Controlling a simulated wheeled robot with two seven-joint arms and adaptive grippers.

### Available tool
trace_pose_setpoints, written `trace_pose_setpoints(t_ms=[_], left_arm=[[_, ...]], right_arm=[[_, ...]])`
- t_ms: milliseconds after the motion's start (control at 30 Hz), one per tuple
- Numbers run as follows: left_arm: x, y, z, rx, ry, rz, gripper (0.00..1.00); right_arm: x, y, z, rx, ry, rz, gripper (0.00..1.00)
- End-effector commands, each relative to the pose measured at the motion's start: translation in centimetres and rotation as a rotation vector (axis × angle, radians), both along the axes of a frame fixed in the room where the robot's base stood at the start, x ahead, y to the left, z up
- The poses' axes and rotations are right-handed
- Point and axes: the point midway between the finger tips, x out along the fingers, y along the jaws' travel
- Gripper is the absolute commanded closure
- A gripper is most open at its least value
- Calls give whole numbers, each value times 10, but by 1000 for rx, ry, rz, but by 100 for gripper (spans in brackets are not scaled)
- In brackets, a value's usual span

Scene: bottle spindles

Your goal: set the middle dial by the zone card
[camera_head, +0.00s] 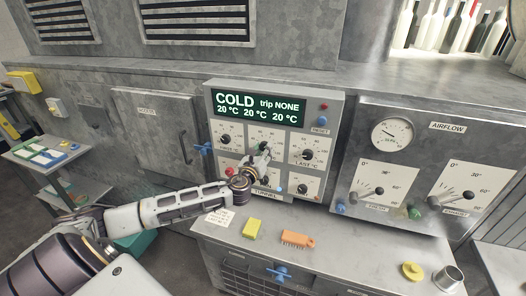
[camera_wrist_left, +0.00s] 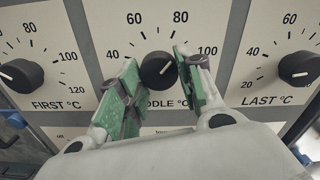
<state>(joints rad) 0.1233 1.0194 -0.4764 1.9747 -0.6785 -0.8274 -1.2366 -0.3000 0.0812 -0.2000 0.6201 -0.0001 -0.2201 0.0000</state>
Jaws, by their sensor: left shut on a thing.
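The panel (camera_head: 214,104) has a screen (camera_head: 258,107) reading COLD, trip NONE, and 20 °C three times. The middle dial (camera_wrist_left: 157,71) is a black knob with a white mark, on a scale with 40, 60, 80 and 100 showing. My left gripper (camera_wrist_left: 160,82) is shut on this knob, with one green-padded finger on each side; in the head view the gripper (camera_head: 262,156) largely covers it. The first dial (camera_wrist_left: 20,76) and last dial (camera_wrist_left: 298,68) flank it. A white card (camera_head: 219,217) lies on the counter; its print is too small to read.
A yellow block (camera_head: 252,229) and an orange brush (camera_head: 297,240) lie on the counter below the panel. A blue-handled valve (camera_head: 203,149) stands at the panel's left edge. An airflow box (camera_head: 433,130) stands to the right. A yellow knob (camera_head: 412,271) and metal cup (camera_head: 448,278) are at right.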

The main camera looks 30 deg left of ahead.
Motion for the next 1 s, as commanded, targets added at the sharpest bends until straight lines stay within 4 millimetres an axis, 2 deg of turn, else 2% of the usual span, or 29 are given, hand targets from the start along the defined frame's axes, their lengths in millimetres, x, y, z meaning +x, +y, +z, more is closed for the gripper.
trace_pose_setpoints(t_ms=[300,833,867,1000], left_arm=[[-1,0,-4,144,41,-3,88],[-1,-1,-6,169,51,-2,88],[-1,-1,-6,169,51,-2,60],[-1,0,-4,169,47,-2,43]], right_arm=[[0,-2,0,-2,1,0,11],[0,2,0,3,1,-2,11],[0,3,0,3,1,-2,11],[0,5,0,5,0,-2,11]])
